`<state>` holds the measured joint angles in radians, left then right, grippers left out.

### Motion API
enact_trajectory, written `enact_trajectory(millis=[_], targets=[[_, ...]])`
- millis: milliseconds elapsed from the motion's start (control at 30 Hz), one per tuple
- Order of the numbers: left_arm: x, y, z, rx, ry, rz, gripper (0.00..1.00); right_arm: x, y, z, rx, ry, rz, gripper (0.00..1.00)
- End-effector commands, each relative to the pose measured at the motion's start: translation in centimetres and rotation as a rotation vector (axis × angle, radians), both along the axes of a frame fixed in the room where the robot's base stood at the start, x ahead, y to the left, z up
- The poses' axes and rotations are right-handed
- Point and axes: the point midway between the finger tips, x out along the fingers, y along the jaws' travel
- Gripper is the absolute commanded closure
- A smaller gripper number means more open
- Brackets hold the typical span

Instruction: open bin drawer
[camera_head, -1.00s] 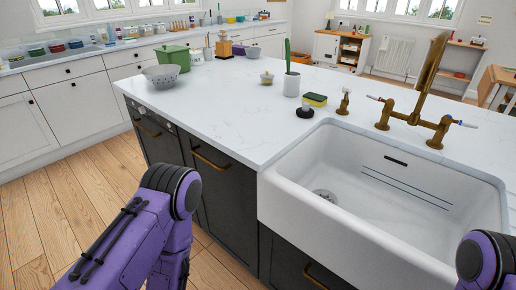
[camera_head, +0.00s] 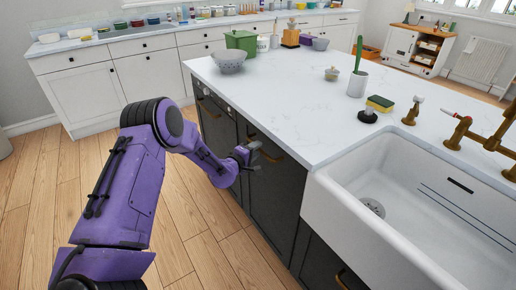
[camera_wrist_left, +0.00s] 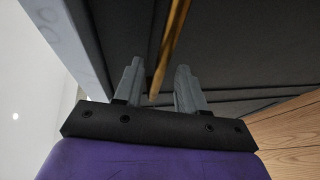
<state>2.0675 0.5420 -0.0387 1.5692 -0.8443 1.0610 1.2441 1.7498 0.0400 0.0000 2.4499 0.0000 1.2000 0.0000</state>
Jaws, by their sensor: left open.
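The drawer (camera_head: 275,195) is a dark front panel under the white counter, left of the sink, and it sits flush and closed. Its brass bar handle (camera_head: 268,150) is near the panel's top. My left gripper (camera_head: 250,153) is open at the handle, its fingers partly overlapping it in the head view. In the left wrist view, the brass handle (camera_wrist_left: 172,45) runs lengthwise into the gap between the two grey fingers (camera_wrist_left: 160,85). Contact with either finger cannot be told. My right gripper is out of view.
A white sink (camera_head: 400,215) with a brass tap (camera_head: 485,135) is on the right. The counter (camera_head: 300,110) holds a colander (camera_head: 229,60), a green pot and a sponge. Another dark panel with a handle is to the left. Wooden floor (camera_head: 190,235) is clear.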

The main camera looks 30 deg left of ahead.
Motion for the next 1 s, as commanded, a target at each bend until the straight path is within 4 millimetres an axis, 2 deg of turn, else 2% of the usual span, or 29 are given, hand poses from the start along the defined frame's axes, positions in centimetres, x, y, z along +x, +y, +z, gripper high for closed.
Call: enact_trajectory(millis=[100, 200, 467, 500, 600, 733, 1000], targets=[[1.6, 0.0, -0.4, 0.003, 0.001, 0.0, 0.6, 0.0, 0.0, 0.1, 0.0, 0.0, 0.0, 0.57], [2.3, 0.0, -0.5, 0.001, 0.001, -0.001, 0.6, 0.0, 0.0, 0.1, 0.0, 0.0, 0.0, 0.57], [2.4, -0.1, -0.5, 0.0, 0.001, -0.001, 0.6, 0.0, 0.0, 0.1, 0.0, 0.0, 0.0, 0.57], [2.4, -0.1, -0.5, 0.0, 0.001, -0.001, 0.73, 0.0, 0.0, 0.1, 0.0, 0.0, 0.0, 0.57], [2.4, 0.0, -0.5, 0.0, 0.001, 0.0, 1.0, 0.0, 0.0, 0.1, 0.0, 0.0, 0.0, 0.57], [2.4, 0.2, -0.5, 0.0, 0.001, 0.001, 1.0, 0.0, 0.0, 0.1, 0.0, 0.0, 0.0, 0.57], [1.9, -0.8, -0.5, 0.0, 0.002, -0.018, 1.0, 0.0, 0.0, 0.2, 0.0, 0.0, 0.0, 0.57]])
